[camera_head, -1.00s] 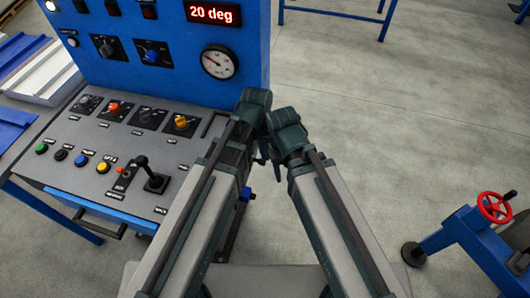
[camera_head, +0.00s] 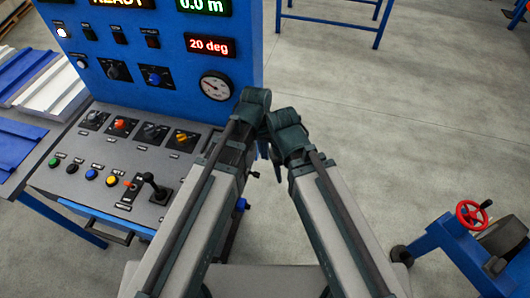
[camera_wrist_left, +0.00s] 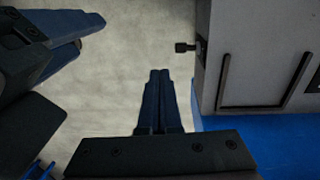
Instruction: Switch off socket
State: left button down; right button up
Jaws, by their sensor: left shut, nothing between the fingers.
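The control panel has a blue upright face (camera_head: 150,80) and a grey sloping desk (camera_head: 105,160) at the left of the head view. I cannot tell which control is the socket. A small dark knob (camera_wrist_left: 185,47) sticks out from the grey side wall (camera_wrist_left: 245,45) in the left wrist view; it also shows in the head view (camera_head: 256,174). My left gripper (camera_wrist_left: 160,73) is shut and empty, its tips apart from the knob. In the head view it (camera_head: 277,172) hangs partly hidden between my arms. My right gripper (camera_wrist_left: 98,20) shows partly in the left wrist view.
The desk carries several rotary knobs (camera_head: 186,137), coloured buttons (camera_head: 54,162) and a black joystick (camera_head: 155,188). A red handwheel (camera_head: 471,214) stands on a blue frame at the lower right. The concrete floor (camera_head: 370,110) between is clear.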

pick_arm(q)
jog(key=r+p, duration=0.1)
jog(key=r, duration=0.1)
jog(key=r+p, duration=0.2)
jog(key=shift+s+d+r, duration=0.1)
jog(key=shift+d, duration=0.3)
pick_arm(e)
jog(key=r, duration=0.2)
jog(key=d+r, duration=0.1)
jog(key=r, duration=0.1)
jog(key=shift+s+r, duration=0.1)
jog(key=shift+s, duration=0.1)
pick_arm(q)
jog(key=s+a+y, duration=0.2)
jog(key=s+a, duration=0.3)
jog(key=s, duration=0.2)
jog(key=shift+s+m, duration=0.25)
jog(key=shift+m, duration=0.15)
